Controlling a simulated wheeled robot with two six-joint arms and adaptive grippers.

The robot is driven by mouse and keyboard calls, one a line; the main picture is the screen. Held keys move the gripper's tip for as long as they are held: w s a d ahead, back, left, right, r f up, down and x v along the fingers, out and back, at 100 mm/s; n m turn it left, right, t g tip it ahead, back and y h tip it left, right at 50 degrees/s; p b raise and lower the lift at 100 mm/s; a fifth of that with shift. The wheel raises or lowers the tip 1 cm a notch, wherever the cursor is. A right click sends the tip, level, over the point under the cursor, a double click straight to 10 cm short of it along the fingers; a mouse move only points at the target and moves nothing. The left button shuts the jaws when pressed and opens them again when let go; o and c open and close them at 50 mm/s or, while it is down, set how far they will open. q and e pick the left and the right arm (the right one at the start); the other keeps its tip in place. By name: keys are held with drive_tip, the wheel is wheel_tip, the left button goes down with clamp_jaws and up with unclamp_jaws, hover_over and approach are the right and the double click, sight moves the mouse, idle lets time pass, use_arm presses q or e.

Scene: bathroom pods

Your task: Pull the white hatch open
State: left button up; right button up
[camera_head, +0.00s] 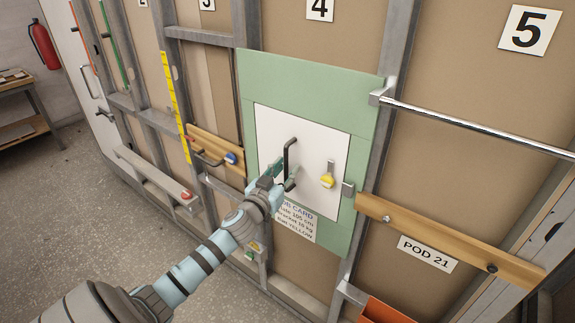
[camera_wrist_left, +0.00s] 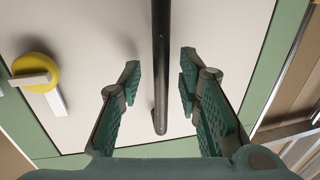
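The white hatch (camera_head: 275,132) sits flush in a green panel (camera_head: 320,90) and looks closed. A dark upright bar handle (camera_head: 287,152) stands out from it, and a yellow knob with a pale lever (camera_head: 327,181) is to the handle's right. My left gripper (camera_head: 284,174) is at the handle's lower part. In the left wrist view the handle (camera_wrist_left: 161,60) runs between the two fingers of my left gripper (camera_wrist_left: 160,80). The fingers are open, with a visible gap on each side of the bar. My right gripper is not in view.
A job card (camera_head: 296,222) is below the hatch. A metal rail (camera_head: 470,126) and a wooden board marked POD 21 (camera_head: 450,240) are to the right. A wooden strip with a dark handle (camera_head: 212,150) is to the left. The grey floor (camera_head: 70,200) is clear at left.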

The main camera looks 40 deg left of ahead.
use_arm(q)
drive_tip(key=shift+w+a, duration=0.1)
drive_tip(key=shift+w, duration=0.35)
